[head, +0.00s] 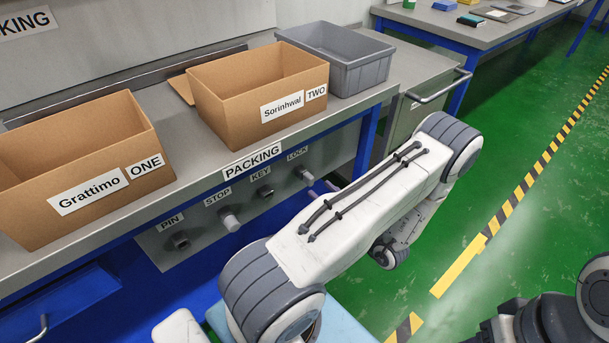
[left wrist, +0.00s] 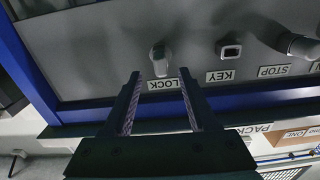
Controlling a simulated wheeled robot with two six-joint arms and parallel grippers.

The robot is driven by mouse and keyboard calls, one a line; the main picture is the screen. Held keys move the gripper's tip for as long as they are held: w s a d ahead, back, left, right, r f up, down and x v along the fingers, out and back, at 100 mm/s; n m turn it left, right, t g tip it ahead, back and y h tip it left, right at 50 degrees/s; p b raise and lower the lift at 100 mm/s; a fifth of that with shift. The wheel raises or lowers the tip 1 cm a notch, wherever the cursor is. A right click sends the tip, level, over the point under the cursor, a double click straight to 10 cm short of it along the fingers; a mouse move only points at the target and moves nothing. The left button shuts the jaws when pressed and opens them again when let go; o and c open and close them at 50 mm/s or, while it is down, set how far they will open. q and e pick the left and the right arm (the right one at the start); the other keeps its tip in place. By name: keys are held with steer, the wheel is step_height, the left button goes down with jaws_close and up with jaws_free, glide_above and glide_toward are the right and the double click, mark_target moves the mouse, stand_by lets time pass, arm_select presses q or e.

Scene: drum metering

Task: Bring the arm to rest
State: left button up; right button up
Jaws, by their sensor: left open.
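My left gripper (left wrist: 159,88) is open in the left wrist view, which shows the panel upside down. Nothing is held between its two fingers. The grey lock knob (left wrist: 159,60) appears in line with the gap between the fingertips; I cannot tell how far off it is. In the head view my white left arm (head: 350,205) reaches over from the bottom toward the lock end of the panel, and its gripper is mostly hidden. The lock knob (head: 305,177) shows there under its label.
The panel (head: 215,243) under the bench also carries the pin, stop knob (head: 229,219) and key socket (head: 265,192). Cardboard boxes one (head: 100,150) and two (head: 235,100) and a grey bin (head: 345,70) stand on top. Green floor (head: 530,150) is clear at right.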

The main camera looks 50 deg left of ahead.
arm_select(q)
steer(key=w+d+r+m+t+h, duration=0.2)
steer(key=w+d+m+t+h, duration=0.15)
steer(key=w+d+h, duration=0.35)
steer(key=w+d+r+m+t+h, duration=0.25)
steer(key=w+d+m+h, duration=0.2)
steer(key=d+h, duration=0.4)
steer(key=s+d+r+m+g+h, duration=0.1)
steer(key=s+d+r+m+g, duration=0.15)
steer(key=s+m, duration=0.4)
steer(key=s+d+r+m+g+h, duration=0.1)
steer(key=s+r+m+g+h, duration=0.2)
steer(key=s, duration=0.6)
steer(key=s+d+r+m+g, duration=0.1)
steer(key=s+d+r+m, duration=0.2)
steer(key=s+d, duration=0.35)
steer(key=s+d+r+m+g, duration=0.1)
steer(key=s+d+r+m, duration=0.25)
steer(key=s+d, duration=0.3)
step_height(320, 180, up, 19)
steer(key=p, duration=1.8)
steer(key=shift+d+p, duration=0.3)
steer(key=shift+p, duration=0.1)
steer(key=shift+y, duration=0.25)
